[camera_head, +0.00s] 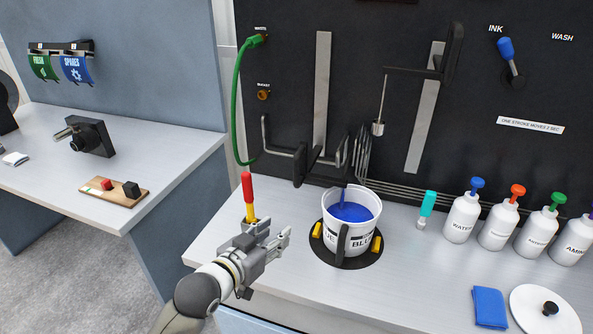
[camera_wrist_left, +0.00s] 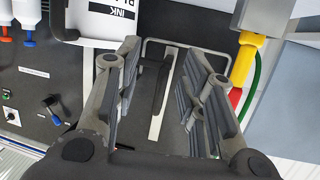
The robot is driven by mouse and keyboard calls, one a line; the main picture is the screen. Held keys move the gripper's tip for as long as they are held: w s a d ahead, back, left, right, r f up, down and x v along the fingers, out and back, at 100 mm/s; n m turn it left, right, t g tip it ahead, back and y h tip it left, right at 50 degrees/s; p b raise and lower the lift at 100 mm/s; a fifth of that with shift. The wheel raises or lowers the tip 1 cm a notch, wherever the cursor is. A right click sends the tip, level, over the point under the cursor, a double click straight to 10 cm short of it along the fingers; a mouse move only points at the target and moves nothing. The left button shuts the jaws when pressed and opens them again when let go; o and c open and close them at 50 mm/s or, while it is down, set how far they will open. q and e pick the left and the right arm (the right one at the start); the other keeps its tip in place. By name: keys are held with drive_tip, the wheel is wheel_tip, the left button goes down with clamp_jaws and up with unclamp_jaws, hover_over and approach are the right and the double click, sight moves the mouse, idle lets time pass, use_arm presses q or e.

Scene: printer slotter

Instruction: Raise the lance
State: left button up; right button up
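My left gripper (camera_head: 282,238) is open and empty, left of the ink bucket (camera_head: 352,241) and apart from it. In the left wrist view its open fingers (camera_wrist_left: 163,58) frame a black carriage handle (camera_wrist_left: 160,88) lying farther off on a pale rail. In the head view this black carriage (camera_head: 305,163) sits low on the left rail (camera_head: 322,85), with bent metal tubing beside it. My right gripper is not in view.
A red and yellow handle (camera_head: 247,190) stands left of the bucket, close to my left gripper. A second carriage (camera_head: 452,55) sits high on the right rail, holding a hanging metal cup (camera_head: 378,127). Several bottles stand right.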

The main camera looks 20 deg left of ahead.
sight(295, 173)
use_arm(q)
drive_tip(key=w+a+r+t, duration=0.1)
drive_tip(key=w+r+t, duration=0.2)
drive_tip(key=w+r, duration=0.35)
drive_tip(key=shift+h, duration=0.4)
drive_tip(key=x, duration=0.3)
drive_tip(key=p+x, duration=0.1)
drive_tip(key=x, duration=0.1)
drive_tip(key=r+p+x, duration=0.1)
drive_tip(key=x, duration=0.2)
drive_tip(key=shift+w+d, duration=0.15)
drive_tip(key=shift+w, duration=0.1)
drive_tip(key=shift+c, duration=0.2)
clamp_jaws()
